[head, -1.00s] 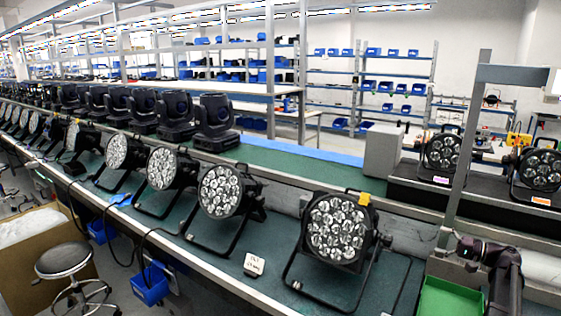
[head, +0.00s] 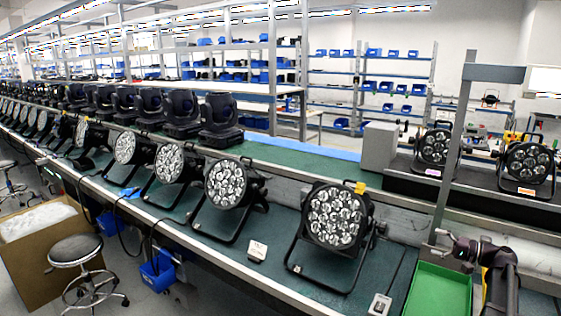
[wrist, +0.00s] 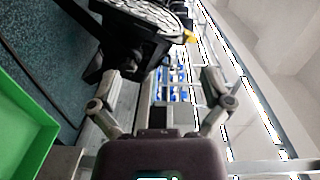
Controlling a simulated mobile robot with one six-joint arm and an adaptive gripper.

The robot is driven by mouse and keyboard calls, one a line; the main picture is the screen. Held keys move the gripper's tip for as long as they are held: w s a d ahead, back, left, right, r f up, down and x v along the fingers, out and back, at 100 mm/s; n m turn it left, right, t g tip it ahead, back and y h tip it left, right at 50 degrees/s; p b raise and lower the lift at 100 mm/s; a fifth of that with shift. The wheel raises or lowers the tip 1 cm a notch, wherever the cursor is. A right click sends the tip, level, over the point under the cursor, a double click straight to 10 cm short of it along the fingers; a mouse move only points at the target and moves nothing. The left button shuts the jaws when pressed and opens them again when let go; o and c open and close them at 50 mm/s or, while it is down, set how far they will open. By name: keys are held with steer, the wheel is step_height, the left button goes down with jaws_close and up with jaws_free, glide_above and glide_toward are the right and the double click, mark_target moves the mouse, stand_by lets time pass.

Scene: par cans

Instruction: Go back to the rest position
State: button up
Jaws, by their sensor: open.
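My gripper (wrist: 168,88) shows in the wrist view with its two fingers spread apart and nothing between them. In the head view my gripper (head: 438,241) is at the lower right, above the far edge of the green tray. The nearest par can (head: 338,215), black with a round face of clear lenses and a yellow tag, stands on the bench to the left of my gripper. Part of a par can (wrist: 140,35) also shows at the top of the wrist view, beyond the left finger.
A green tray (head: 440,290) lies below my gripper; it also shows in the wrist view (wrist: 22,125). A metal post (head: 455,150) rises close by my gripper. More par cans (head: 228,184) line the bench to the left. A stool (head: 76,250) stands on the floor.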

steer(key=s+a+f+n+g+h+b, duration=0.1)
steer(key=s+a+f+g+h+b, duration=0.15)
steer(key=a+f, duration=0.65)
steer(key=s+a+f+n+g+h+b, duration=0.15)
steer(key=a+f+g+h, duration=0.35)
steer(key=a, duration=0.7)
steer(key=s+a+f+n+g+h+b, duration=0.1)
steer(key=s+a+f+n+h+b, duration=0.15)
steer(key=s+a+f+h, duration=0.35)
steer(key=s+a+f+n+g+h+b, duration=0.1)
steer(key=s+a+f+b, duration=0.3)
steer(key=s+f, duration=0.45)
step_height(320, 180, up, 18)
steer(key=p, duration=1.8)
steer(key=shift+a, duration=0.3)
